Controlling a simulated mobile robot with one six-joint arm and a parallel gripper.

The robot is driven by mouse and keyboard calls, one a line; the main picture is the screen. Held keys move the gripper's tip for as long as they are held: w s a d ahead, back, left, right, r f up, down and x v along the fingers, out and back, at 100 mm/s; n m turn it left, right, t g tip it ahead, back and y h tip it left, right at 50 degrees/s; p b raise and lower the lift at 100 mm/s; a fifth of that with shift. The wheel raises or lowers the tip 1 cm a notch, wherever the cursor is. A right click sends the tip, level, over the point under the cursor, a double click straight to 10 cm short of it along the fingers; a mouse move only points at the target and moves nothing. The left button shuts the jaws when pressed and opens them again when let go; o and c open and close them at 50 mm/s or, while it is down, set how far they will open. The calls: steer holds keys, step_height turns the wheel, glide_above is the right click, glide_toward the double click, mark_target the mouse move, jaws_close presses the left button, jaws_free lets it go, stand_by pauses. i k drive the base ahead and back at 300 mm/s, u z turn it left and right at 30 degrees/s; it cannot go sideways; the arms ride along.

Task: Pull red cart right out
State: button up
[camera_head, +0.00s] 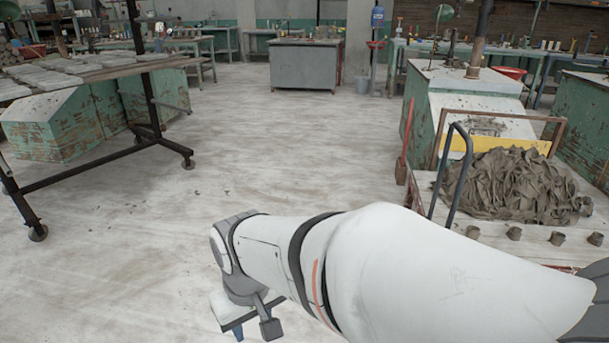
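What looks like the red cart stands at the right, partly behind my arm; a strip of its red edge (562,268) shows low at the right. A dark bent handle (468,150) rises at its left side. A heap of grey-brown clay trimmings (515,185) lies on its pale top, with several small clay lumps in front. My gripper (245,325) is at the bottom, left of the cart and apart from the handle.
A red-handled tool (404,150) stands upright left of the cart. A green-sided block (460,85) is behind it. A rack table (90,75) on black wheeled legs stands at the left. A grey cabinet (305,65) is at the back. The middle floor is clear.

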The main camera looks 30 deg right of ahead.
mark_target(497, 189)
steer(key=z, duration=1.9)
steer(key=i, duration=1)
steer(key=k, duration=0.35)
steer(key=z, duration=0.35)
steer(key=i, duration=1)
steer(key=u, duration=0.2)
